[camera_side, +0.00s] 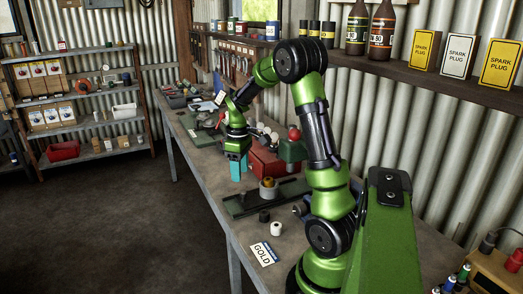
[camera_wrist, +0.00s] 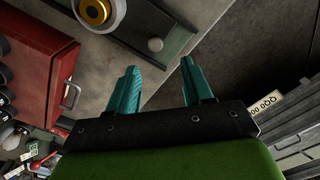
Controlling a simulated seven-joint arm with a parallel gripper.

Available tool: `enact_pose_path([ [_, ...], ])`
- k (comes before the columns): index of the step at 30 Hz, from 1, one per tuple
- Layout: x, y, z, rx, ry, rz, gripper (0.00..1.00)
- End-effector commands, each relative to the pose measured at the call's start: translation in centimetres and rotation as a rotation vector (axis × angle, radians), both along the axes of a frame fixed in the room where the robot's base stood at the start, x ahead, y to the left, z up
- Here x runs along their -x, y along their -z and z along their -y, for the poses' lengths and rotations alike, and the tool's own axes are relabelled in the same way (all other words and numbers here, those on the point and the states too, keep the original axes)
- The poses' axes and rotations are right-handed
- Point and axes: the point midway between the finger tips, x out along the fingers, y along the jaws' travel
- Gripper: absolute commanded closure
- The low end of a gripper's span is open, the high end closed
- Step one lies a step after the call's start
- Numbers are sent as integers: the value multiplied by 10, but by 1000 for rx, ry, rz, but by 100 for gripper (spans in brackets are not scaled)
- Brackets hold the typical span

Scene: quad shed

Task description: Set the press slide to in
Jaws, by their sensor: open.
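The press has a dark green track (camera_side: 245,203) lying along the bench, with a green head (camera_side: 291,150) topped by a red ball behind it. A round brass-coloured piece (camera_side: 268,189) sits on the track's right half. Whether the slide is in or out I cannot tell. My gripper (camera_side: 237,177) points down with teal fingers just behind the track's left end. In the wrist view my gripper (camera_wrist: 159,66) is open and empty.
A red drawer box (camera_side: 263,162) stands close to the right of my gripper. Tools crowd the far bench. The bench's front edge is near my gripper.

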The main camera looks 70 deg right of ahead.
Motion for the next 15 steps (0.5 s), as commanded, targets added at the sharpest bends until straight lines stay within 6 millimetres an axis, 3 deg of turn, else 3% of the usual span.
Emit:
enact_pose_path([
  [14, -1, -98, 0, 4, 0, 5, 50],
  [15, 0, -91, 0, 3, 52, 6, 50],
])
